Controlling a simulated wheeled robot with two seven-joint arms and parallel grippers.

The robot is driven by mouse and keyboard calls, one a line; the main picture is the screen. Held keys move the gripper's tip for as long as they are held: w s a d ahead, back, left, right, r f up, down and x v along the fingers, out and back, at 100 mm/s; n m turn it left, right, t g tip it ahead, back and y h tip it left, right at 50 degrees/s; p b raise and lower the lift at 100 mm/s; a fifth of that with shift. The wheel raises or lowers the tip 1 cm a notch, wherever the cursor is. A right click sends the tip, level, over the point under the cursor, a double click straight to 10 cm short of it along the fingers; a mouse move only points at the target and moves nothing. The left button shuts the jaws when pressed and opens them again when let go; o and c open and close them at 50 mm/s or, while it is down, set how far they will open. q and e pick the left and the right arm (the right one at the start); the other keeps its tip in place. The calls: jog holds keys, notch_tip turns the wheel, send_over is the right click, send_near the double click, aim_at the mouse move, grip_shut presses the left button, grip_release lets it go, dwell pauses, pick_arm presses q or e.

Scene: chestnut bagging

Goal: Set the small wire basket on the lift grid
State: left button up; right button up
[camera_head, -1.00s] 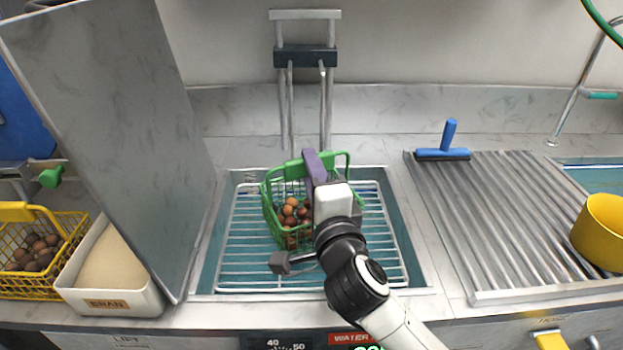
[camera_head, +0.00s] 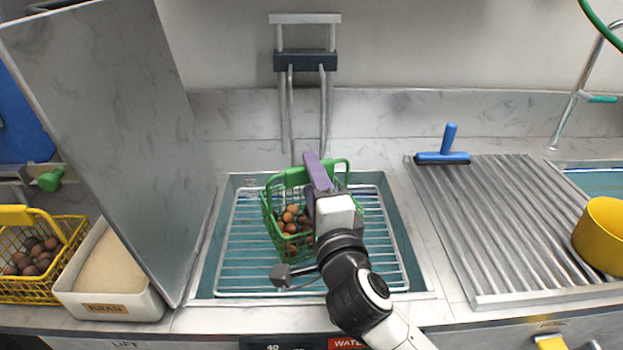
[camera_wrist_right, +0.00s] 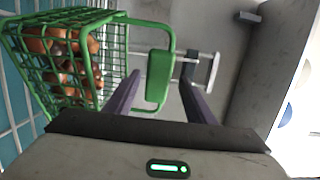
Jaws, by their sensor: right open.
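The small green wire basket (camera_head: 283,226) holds several brown chestnuts (camera_head: 295,219) and stands on the white lift grid (camera_head: 238,254) over the teal basin. My right gripper (camera_head: 317,172) is at the basket's handle side. In the right wrist view the two purple fingers (camera_wrist_right: 156,92) are spread apart, with the green handle grip (camera_wrist_right: 160,79) between or just beyond them; contact is not visible. The basket (camera_wrist_right: 62,68) shows there at the left. My arm hides the basket's right side. My left gripper is not in view.
A tall grey panel (camera_head: 120,130) and a bran tub (camera_head: 108,308) stand left of the basin. A yellow basket of chestnuts (camera_head: 38,291) is at far left. A ribbed drainboard (camera_head: 510,220), blue squeegee (camera_head: 445,157) and yellow bucket (camera_head: 603,235) are at right. The lift frame (camera_head: 304,60) rises behind.

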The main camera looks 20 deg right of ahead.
jog(key=s, duration=1.1)
jog(key=shift+a, duration=0.45)
